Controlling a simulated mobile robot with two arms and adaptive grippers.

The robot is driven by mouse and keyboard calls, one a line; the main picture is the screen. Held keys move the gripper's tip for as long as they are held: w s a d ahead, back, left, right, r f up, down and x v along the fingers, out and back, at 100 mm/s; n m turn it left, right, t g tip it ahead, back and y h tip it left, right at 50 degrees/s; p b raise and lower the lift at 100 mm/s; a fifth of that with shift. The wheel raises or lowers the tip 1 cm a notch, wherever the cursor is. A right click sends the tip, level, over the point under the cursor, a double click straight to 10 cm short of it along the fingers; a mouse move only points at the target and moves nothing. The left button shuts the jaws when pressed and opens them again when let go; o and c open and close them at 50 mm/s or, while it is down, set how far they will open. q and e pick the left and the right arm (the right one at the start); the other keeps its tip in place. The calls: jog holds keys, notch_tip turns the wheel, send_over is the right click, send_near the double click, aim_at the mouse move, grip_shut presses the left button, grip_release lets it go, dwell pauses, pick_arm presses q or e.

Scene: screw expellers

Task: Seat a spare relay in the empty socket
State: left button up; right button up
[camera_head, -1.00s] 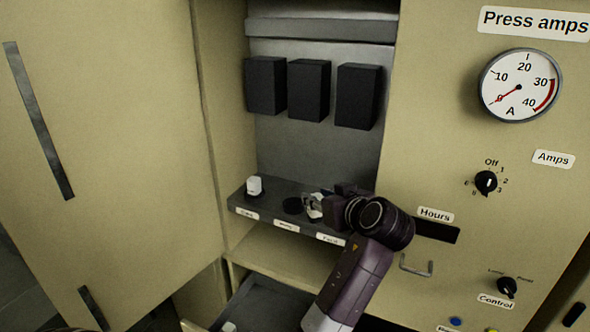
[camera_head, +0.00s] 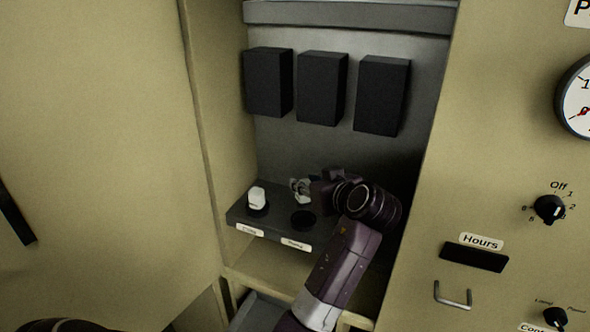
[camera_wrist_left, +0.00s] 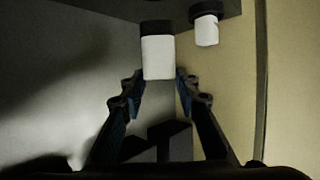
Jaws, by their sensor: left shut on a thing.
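A white relay (camera_head: 257,197) stands upright in the left socket on the dark shelf in the open cabinet. Beside it is a round black empty socket (camera_head: 303,220). My left gripper (camera_head: 301,188) is just above and behind that socket in the head view. In the left wrist view its two fingers (camera_wrist_left: 158,82) are shut on a white relay with a black base (camera_wrist_left: 158,58). In the head view this relay is small and partly hidden by the fingers. The seated relay also shows in the wrist view (camera_wrist_left: 206,30). My right gripper is not in view.
Three black boxes (camera_head: 321,88) hang on the back wall above the shelf (camera_head: 275,226). My left arm hides the shelf's right end. A cabinet side wall (camera_head: 215,130) stands close at left; a panel with a knob (camera_head: 549,209) and handle (camera_head: 453,295) is at right.

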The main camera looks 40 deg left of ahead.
aim_at(307, 204)
pick_arm(q)
jog(key=shift+w+a+f, duration=0.1)
jog(key=shift+w+a, duration=0.1)
jog(key=shift+a, duration=0.1)
jog(key=shift+a+f, duration=0.1)
jog(key=shift+f, duration=0.1)
jog(key=shift+s+d+f+b, duration=0.35)
jog(key=shift+d+f+b, duration=0.3)
jog(key=shift+b, duration=0.3)
jog(key=f, duration=0.1)
jog(key=f+b, duration=0.2)
jog(key=shift+w+a+f, duration=0.2)
jog(key=shift+a+f, duration=0.1)
jog(key=shift+a, duration=0.05)
jog(key=shift+f, duration=0.1)
jog(key=shift+d, duration=0.1)
jog(key=shift+s, duration=0.1)
jog(key=shift+f+b, duration=0.45)
jog(key=shift+b, duration=0.1)
jog(key=o, duration=0.9)
